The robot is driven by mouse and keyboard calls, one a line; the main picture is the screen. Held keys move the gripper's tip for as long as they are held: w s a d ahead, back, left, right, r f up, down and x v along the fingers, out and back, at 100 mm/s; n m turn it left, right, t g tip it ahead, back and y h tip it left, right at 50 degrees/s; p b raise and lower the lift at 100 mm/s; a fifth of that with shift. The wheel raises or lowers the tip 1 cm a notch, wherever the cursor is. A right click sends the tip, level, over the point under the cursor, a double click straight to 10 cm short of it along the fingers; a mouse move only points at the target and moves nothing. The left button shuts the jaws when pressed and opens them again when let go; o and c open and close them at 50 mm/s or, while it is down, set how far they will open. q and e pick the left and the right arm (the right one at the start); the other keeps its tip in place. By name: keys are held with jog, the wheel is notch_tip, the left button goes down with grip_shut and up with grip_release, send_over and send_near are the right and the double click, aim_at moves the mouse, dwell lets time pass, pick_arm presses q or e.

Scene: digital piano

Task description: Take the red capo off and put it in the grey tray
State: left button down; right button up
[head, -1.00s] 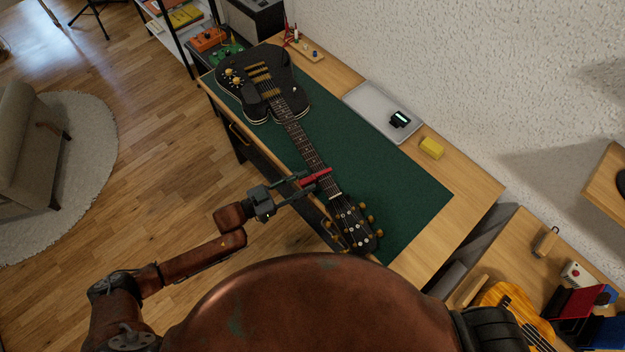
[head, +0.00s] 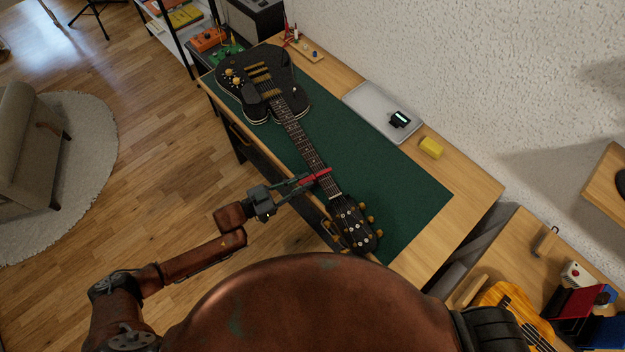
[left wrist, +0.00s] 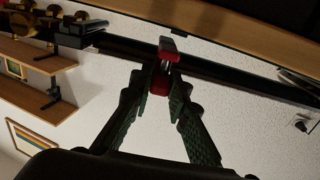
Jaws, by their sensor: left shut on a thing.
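The red capo (head: 317,175) is at the neck of the black electric guitar (head: 292,124), near the headstock. My left gripper (head: 308,180) reaches in from the left and is shut on the capo; in the left wrist view the fingertips close on the red capo (left wrist: 160,84). I cannot tell whether the capo still touches the neck. The grey tray (head: 372,107) lies at the back of the bench by the wall, with a small black device with a lit screen (head: 400,118) in it. My right gripper is not in view.
The guitar lies on a green mat (head: 408,190) on a wooden bench. A yellow block (head: 431,147) sits right of the tray. A small wooden holder with tools (head: 305,50) stands at the far end. Bare mat lies between neck and tray.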

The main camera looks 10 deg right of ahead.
pick_arm(q)
jog(key=p+v, duration=0.1)
jog(key=v, duration=0.4)
jog(key=shift+w, duration=0.1)
dwell(0.3)
jog(key=shift+a, duration=0.3)
jog(key=shift+p+v, duration=0.45)
jog(key=shift+v, duration=1.75)
jog(key=shift+v, duration=1.25)
dwell(0.4)
jog(key=shift+p+v, duration=0.4)
jog(key=shift+v, duration=2)
